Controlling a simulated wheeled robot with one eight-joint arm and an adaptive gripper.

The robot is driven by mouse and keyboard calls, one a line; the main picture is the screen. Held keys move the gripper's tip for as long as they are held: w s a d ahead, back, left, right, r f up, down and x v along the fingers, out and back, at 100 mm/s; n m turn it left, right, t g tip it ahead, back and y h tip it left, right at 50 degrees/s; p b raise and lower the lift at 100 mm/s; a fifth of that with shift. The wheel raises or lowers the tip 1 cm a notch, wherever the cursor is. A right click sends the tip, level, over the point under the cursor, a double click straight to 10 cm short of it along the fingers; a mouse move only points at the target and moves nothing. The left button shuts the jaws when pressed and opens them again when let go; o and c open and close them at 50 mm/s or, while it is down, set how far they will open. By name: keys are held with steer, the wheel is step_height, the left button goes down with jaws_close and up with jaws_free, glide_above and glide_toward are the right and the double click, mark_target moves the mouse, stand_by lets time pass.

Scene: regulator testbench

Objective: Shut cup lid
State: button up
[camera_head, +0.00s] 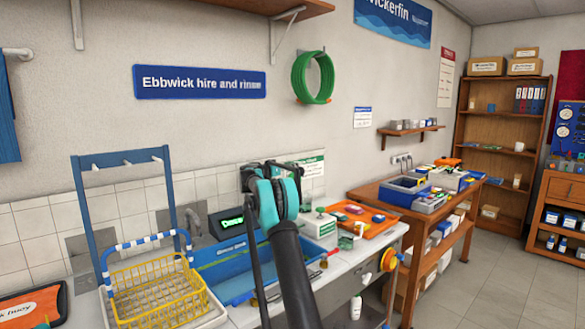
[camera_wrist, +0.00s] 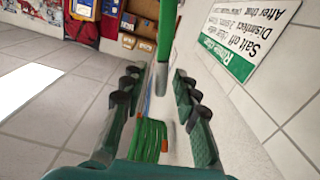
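My gripper (camera_head: 272,178) is raised in front of the tiled wall, above the counter, in the head view. In the wrist view my gripper (camera_wrist: 158,72) has its two dark fingers spread, with a clear gap between them. A green ribbed thing (camera_wrist: 150,140) shows between the fingers; I cannot tell what it is or how far off it lies. A green bar (camera_wrist: 167,30) shows beyond the fingertips. I cannot pick out the cup and its lid for certain. A small green thing (camera_head: 345,242) on the counter right of my arm is too small to identify.
A blue tray (camera_head: 222,272) lies on the counter behind my arm, with a yellow wire basket (camera_head: 155,290) to its left. An orange tray (camera_head: 362,215) with small items is to the right. A green-and-white sign (camera_head: 313,168) hangs near my gripper; it also shows in the wrist view (camera_wrist: 240,40).

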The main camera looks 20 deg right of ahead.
jaws_close()
steer(key=shift+s, duration=0.15)
stand_by(0.4)
steer(key=shift+s+d+r+m, duration=0.2)
steer(key=shift+s+d+m, duration=0.05)
steer(key=shift+s+m, duration=0.5)
steer(key=s+d+f+m, duration=0.3)
steer(key=s+m, duration=0.5)
steer(key=m, duration=0.1)
steer(key=shift+m, duration=0.75)
steer(key=shift+s+d+f, duration=0.25)
steer(key=shift+s+f, duration=0.5)
steer(key=shift+f, duration=0.8)
steer(key=shift+s+d+f, duration=0.25)
steer(key=shift+s+f, duration=0.55)
steer(key=shift+f, duration=0.75)
steer(key=shift+s+d+f, duration=0.25)
steer(key=shift+s+f, duration=0.5)
steer(key=shift+f, duration=0.8)
